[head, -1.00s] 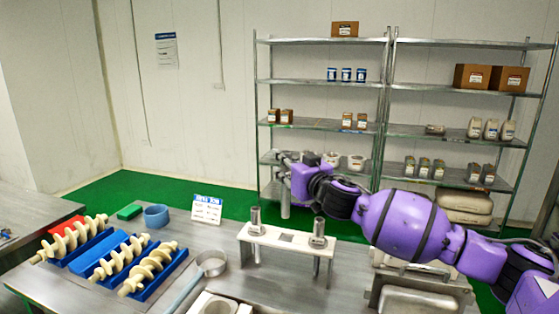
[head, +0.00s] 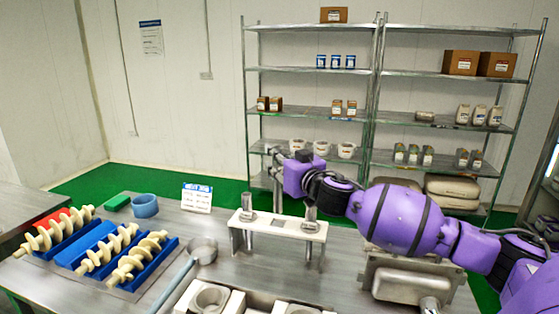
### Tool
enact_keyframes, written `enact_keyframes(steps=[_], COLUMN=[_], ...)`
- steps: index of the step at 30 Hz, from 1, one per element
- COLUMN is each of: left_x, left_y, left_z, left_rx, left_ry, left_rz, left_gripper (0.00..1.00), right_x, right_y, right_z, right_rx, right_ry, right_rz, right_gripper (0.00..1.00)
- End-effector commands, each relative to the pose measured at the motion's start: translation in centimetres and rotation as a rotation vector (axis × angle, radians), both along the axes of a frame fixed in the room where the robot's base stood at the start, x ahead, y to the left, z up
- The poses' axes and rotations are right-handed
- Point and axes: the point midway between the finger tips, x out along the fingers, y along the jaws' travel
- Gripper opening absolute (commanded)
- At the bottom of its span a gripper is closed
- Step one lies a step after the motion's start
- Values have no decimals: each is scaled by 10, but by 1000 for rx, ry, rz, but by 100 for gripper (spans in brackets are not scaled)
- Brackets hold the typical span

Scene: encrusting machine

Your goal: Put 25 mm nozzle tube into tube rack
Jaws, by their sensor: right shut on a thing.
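The tube rack (head: 262,229) is a pale bench-like stand on the steel table, with a flat top plate and legs. One metal tube (head: 248,201) stands upright at its left end and another (head: 310,217) at its right end. My right gripper (head: 276,168) is shut on a grey metal tube (head: 278,194), which hangs upright below it. In the picture this tube lies between the two standing ones, its lower end just above the dark square opening (head: 277,223) in the plate. I cannot tell its exact depth. The tube sizes cannot be read. My left gripper is out of view.
A long-handled pan (head: 203,251) lies left of the rack. Metal parts stand right of it. Shelves (head: 310,68) stand behind.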

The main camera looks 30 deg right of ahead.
Motion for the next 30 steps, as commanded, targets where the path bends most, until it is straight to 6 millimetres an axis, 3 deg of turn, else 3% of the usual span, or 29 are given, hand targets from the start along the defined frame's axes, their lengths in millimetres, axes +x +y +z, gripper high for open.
enact_keyframes(steps=[14,30], left_x=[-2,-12], left_y=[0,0], left_z=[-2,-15], left_rx=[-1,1], left_ry=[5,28], left_rz=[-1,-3], left_gripper=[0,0], right_x=[0,0], right_y=[0,0], right_z=[-2,-41], right_rx=[0,1], right_ry=[0,2], right_rz=[1,0], right_gripper=[0,0])
